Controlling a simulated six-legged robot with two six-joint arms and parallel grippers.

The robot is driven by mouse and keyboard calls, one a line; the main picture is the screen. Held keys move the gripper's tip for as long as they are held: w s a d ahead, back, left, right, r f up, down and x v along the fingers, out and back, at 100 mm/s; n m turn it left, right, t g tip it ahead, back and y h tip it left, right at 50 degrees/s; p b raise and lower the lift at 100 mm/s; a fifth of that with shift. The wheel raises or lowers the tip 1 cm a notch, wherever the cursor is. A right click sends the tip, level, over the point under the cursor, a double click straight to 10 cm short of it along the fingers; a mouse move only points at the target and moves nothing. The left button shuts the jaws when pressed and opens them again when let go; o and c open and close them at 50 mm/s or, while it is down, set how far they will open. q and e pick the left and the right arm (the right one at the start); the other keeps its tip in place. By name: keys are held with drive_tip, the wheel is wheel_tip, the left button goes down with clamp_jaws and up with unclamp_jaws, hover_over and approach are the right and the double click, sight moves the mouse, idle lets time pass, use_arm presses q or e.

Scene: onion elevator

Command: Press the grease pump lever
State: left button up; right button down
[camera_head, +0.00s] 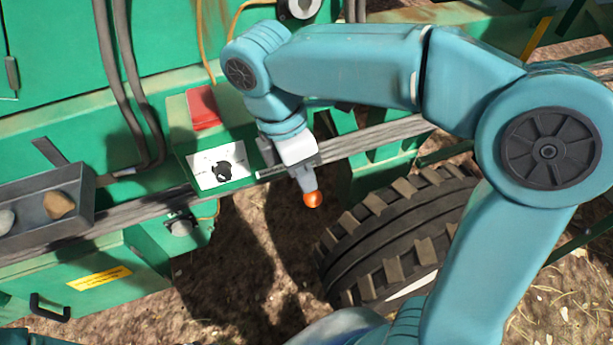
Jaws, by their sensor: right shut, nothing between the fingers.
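An orange ball knob (313,200), which looks like the end of the grease pump lever, shows just below my right gripper. The rest of the lever is hidden or cannot be told apart from the gripper. My right gripper (307,184) is shut and empty, pointing down with its fingertips at the upper side of the knob. They look close or touching, but I cannot tell which. My left gripper is not in view.
A green box with a red panel (203,108) and a white plate with a black knob (222,171) is left of the gripper. A large tyre (385,245) lies to the lower right. A grey tray (80,222) holds lumps at the far left.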

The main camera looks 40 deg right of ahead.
sight(306, 201)
drive_tip(key=shift+s+f, duration=0.1)
drive_tip(key=shift+f, duration=0.35)
drive_tip(key=f+t+b, duration=0.1)
drive_tip(key=f+b, duration=0.1)
drive_tip(key=f+t+b, duration=0.1)
drive_tip(key=f+b, duration=0.1)
drive_tip(key=b, duration=0.1)
drive_tip(key=f+t+h+b, duration=0.1)
drive_tip(key=b, duration=0.2)
drive_tip(key=shift+s+a+f+t, duration=0.1)
drive_tip(key=shift+s+f+t, duration=0.3)
drive_tip(key=shift+f+t+b, duration=0.3)
drive_tip(key=shift+b, duration=0.35)
drive_tip(key=shift+f+m+b, duration=0.3)
drive_tip(key=shift+f+b, duration=0.25)
drive_tip(key=shift+f, duration=0.35)
